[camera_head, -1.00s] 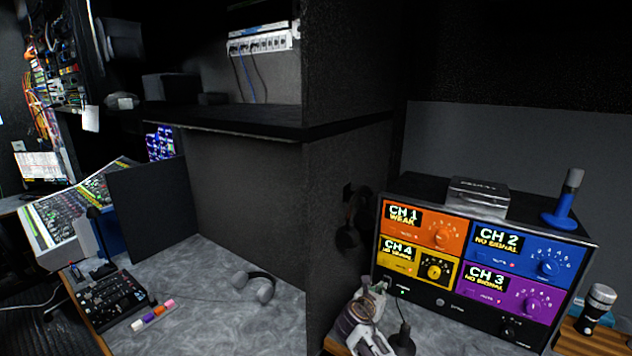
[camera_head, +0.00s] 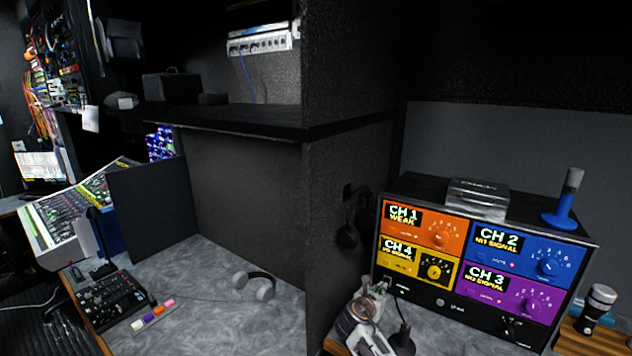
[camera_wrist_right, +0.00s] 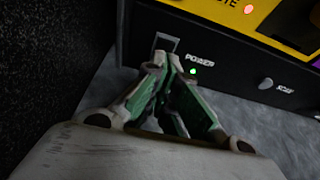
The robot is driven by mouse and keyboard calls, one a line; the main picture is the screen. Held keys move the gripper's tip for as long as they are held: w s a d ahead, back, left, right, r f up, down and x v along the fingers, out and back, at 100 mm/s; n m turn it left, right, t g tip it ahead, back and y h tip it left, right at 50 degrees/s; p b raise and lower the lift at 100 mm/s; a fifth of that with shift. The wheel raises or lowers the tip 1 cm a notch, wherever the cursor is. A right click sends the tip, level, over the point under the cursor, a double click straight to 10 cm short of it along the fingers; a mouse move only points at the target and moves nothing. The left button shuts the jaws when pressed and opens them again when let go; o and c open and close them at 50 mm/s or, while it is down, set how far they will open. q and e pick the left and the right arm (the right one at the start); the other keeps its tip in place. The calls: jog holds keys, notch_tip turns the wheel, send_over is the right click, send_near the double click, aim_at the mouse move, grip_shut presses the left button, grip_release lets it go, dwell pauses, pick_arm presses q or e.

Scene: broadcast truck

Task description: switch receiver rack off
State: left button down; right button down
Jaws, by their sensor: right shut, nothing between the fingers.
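The receiver rack (camera_head: 455,308) is a black box at the right with orange, blue, yellow and purple channel panels. Its displays are lit: CH 1 reads WEAK, CH 2 and CH 3 read NO SIGNAL. In the right wrist view, the power switch (camera_wrist_right: 166,42) sits at the lower left of the rack's front, beside the POWER label. A green power light (camera_wrist_right: 193,71) glows there. My right gripper (camera_head: 381,286) is shut and empty at the rack's lower left corner. Its fingertips (camera_wrist_right: 166,62) are just below the switch; whether they touch it is unclear. My left gripper is out of view.
A dark partition (camera_head: 345,240) with hanging headphones (camera_head: 350,220) stands left of the rack. A black microphone (camera_head: 402,338) is close to my right gripper. A silver box (camera_head: 478,198) and a blue-based handheld (camera_head: 563,205) stand on the rack. Another microphone (camera_head: 598,300) stands at the right.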

jog(key=shift+x, duration=1.3)
dwell(1.6)
jog(key=shift+w+d, duration=0.15)
dwell(0.6)
jog(key=shift+s+a+r+p, duration=0.25)
jog(key=shift+s+a+p, duration=0.2)
jog(key=shift+p, duration=0.3)
jog(key=shift+s+a+r+p, duration=0.25)
jog(key=shift+s+p, duration=0.3)
jog(key=shift+s+a+r+p, duration=0.2)
jog(key=shift+s+a+p, duration=0.3)
jog(key=shift+p, duration=0.3)
jog(key=shift+s+a+r+p, duration=0.1)
jog(key=shift+s+r+p, duration=0.1)
jog(key=shift+s+p, duration=0.2)
jog(key=shift+p+v, duration=1)
jog(key=shift+p, duration=0.05)
jog(key=shift+s+f, duration=0.1)
jog(key=shift+f, duration=0.05)
